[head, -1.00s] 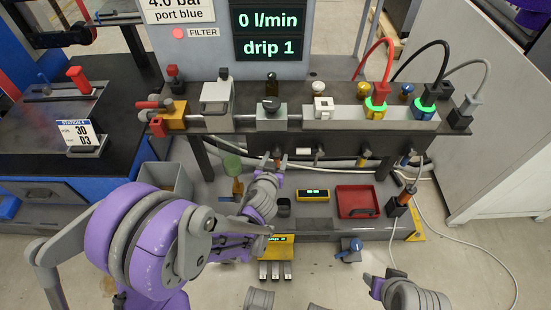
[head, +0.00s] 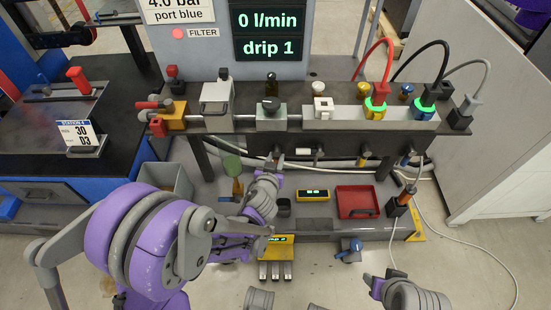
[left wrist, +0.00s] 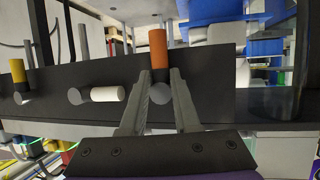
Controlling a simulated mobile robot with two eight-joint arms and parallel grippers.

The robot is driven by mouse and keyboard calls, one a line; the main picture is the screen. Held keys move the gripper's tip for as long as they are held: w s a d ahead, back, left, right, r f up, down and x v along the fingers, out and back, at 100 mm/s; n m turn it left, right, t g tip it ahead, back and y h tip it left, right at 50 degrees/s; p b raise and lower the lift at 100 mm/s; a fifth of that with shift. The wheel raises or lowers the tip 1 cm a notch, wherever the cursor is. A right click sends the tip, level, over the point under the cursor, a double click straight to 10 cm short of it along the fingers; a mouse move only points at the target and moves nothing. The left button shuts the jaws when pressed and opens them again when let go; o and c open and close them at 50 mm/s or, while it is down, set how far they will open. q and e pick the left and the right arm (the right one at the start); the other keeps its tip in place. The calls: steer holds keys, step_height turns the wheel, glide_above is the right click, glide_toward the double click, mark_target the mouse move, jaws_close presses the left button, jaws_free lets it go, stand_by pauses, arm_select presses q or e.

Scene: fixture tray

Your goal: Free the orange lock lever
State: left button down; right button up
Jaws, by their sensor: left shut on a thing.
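The orange lock lever (left wrist: 158,48) has an orange grip on a dark stem. It hangs under the dark bench edge beside a grey round hub (left wrist: 160,93). My left gripper (left wrist: 161,76) is shut on the orange lever, its two fingers on either side of the stem near the hub. In the head view, my left gripper (head: 270,167) is below the bench front and mostly hides this lever. My right gripper (head: 379,276) is at the lower right, empty and away from the bench; its fingers look apart.
A white lever (left wrist: 107,94) lies sideways beside the orange one; a yellow lever (left wrist: 17,70) is farther along. A blue lever (head: 405,159) is at the right. Below are a red tray (head: 358,202), a yellow meter (head: 313,195) and a grey bin (head: 168,181).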

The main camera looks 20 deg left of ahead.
arm_select(q)
steer(key=shift+a, duration=0.15)
stand_by(0.8)
steer(key=shift+r+m+y+p, duration=0.15)
steer(key=shift+m+y+p, duration=0.35)
steer(key=shift+m, duration=0.2)
steer(key=shift+a+m+g+y, duration=0.15)
steer(key=shift+m+g+y, duration=0.25)
steer(key=shift+m+y, duration=0.15)
steer(key=m+y, duration=0.3)
steer(key=m, duration=0.1)
steer(key=shift+a+r+g, duration=0.2)
steer(key=shift+r+g, duration=0.05)
steer(key=shift+g, duration=0.05)
steer(key=shift+r+m+y+b, duration=0.1)
steer(key=shift+m+y+b, duration=0.3)
steer(key=shift+m+y, duration=0.45)
steer(key=shift+r+m+y+b, duration=0.2)
steer(key=shift+m+y+b, duration=0.3)
steer(key=shift+m, duration=0.45)
steer(key=shift+r+m+y+b, duration=0.2)
steer(key=shift+m+y+b, duration=0.25)
steer(key=shift+m, duration=0.5)
steer(key=shift+d, duration=0.1)
